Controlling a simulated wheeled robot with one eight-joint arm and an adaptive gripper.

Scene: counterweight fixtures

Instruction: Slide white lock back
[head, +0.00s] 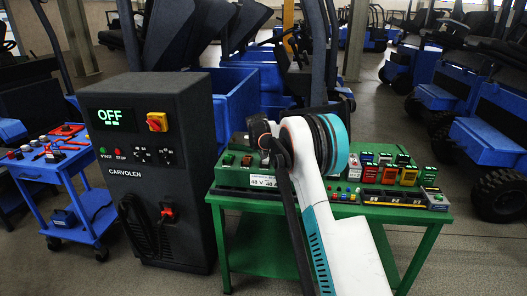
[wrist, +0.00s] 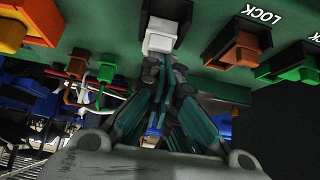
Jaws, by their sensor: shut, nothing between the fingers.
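The white lock (wrist: 160,42) is a small white block in a dark housing (wrist: 172,12) on the green panel (wrist: 110,22), at the top middle of the wrist view. My gripper (wrist: 163,68) is shut and empty, with its fingertips just below the white lock in the picture. The tips are at or very near its lower end; I cannot tell whether they touch. In the head view a green fixture (head: 232,176) stands on the green table (head: 433,222). My arm hides the white lock and the fingertips there.
In the head view colored blocks (head: 388,174) crowd the table's right. A black CARVOLEN cabinet (head: 150,200) stands left.

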